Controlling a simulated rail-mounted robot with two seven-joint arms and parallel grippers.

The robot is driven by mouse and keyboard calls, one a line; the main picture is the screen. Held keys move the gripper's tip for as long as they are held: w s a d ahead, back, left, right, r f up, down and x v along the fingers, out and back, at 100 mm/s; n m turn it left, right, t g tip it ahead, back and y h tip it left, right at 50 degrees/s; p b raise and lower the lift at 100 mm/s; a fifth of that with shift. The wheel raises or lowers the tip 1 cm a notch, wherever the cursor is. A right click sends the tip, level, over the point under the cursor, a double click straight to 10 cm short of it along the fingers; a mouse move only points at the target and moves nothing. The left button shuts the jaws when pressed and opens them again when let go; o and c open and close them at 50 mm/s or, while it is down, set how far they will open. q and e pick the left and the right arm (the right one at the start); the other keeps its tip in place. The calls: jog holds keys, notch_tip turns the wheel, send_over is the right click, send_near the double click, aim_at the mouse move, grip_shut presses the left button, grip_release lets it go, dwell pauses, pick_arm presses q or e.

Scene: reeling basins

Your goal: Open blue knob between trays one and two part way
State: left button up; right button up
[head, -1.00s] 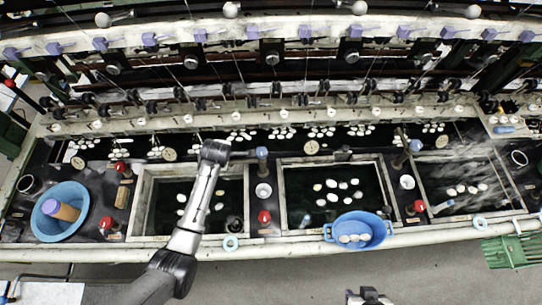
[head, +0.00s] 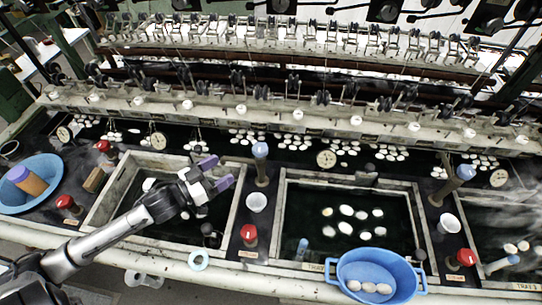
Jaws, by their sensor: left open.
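The blue knob (head: 260,150) tops an upright post on the dark divider between tray one (head: 101,207) on the left and tray two (head: 280,215) in the middle. My left gripper (head: 216,173) hangs over tray one, to the left of the knob. Its purple-tipped fingers are open and empty, point toward the post, and are visibly apart from it. The gripper and arm hide part of tray one and some white cocoons in it. My right gripper is not in view.
A white cup (head: 257,202) and a red knob (head: 249,233) stand on the same divider, in front of the blue knob. A blue basin (head: 372,268) with cocoons sits at tray two's front edge. Another blue-topped post (head: 465,172) stands right of tray two.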

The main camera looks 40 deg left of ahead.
aim_at(254, 152)
pick_arm(q)
jog(key=x, duration=0.6)
jog(key=b+x, duration=0.1)
jog(key=x, duration=0.6)
jog(key=shift+w+d, duration=0.25)
jog(key=shift+d, duration=0.05)
jog(key=shift+c, duration=0.2)
jog(key=c, duration=0.9)
